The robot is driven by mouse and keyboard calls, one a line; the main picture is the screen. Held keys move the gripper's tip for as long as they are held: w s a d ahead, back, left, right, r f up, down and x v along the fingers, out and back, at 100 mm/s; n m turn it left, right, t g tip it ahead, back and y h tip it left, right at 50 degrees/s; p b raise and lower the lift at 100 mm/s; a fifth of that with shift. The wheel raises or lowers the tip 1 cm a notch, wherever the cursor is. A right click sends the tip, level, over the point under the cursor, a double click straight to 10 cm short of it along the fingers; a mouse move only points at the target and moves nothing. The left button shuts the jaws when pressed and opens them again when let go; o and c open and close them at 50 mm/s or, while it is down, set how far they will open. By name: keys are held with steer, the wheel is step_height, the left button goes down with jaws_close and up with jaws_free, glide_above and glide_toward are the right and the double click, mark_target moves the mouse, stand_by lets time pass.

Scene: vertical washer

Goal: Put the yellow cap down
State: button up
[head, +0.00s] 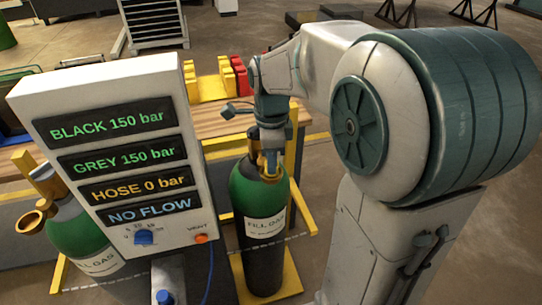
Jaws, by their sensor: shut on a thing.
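My gripper (271,150) points down at the top of a green and black gas cylinder (264,228) labelled "FILL GAS". It is shut, with a small yellow piece (270,165) at its fingertips, which looks like the yellow cap. The fingers and wrist hide part of it, and I cannot tell whether it touches the cylinder's valve. The cylinder stands upright on a yellow base (292,286).
A white panel (120,150) reads BLACK 150 bar, GREY 150 bar, HOSE 0 bar, NO FLOW. It partly hides a second green cylinder (72,228) with brass-coloured fittings. Behind, a wooden bench (215,122) bears yellow and red blocks (212,85).

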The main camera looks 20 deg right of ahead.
steer(key=o, duration=1)
steer(key=shift+f, duration=0.15)
steer(key=shift+c, duration=0.2)
step_height(320, 180, up, 12)
steer(key=s+f+n+t, duration=0.3)
steer(key=s+f+n, duration=0.8)
steer(key=n, duration=0.9)
steer(key=s, duration=0.3)
steer(key=shift+s+f, duration=0.25)
steer(key=shift+f, duration=0.05)
